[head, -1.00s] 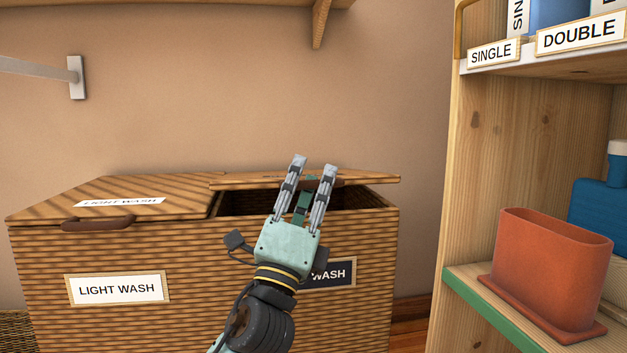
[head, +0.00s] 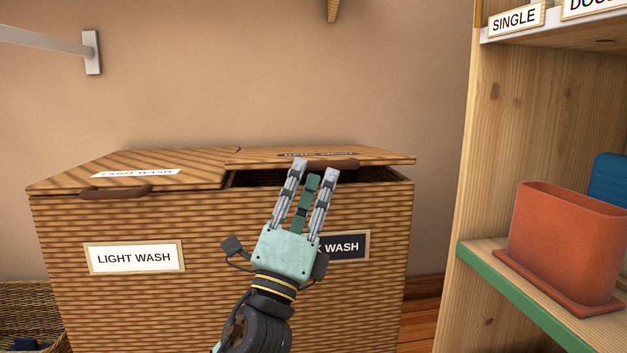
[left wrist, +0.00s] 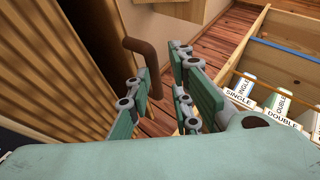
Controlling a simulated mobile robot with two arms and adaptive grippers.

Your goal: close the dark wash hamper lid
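The woven hamper's dark wash lid (head: 380,157) is on the right and is slightly raised, with a narrow dark gap between its front edge and the rim. Its brown handle (head: 345,165) is at the front edge and also shows in the left wrist view (left wrist: 148,62). The DARK WASH front label (head: 346,246) is partly hidden by my gripper. My left gripper (head: 316,170) is open and empty, in front of the lid, with its fingertips close to the handle. I cannot tell whether they touch. My right gripper is out of view.
The light wash lid (head: 128,172) beside it is closed. A wooden shelf unit (head: 525,120) stands to the right, holding a terracotta-coloured bin (head: 565,245). A wall bracket (head: 92,52) is at upper left. A woven basket (head: 28,325) sits at lower left.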

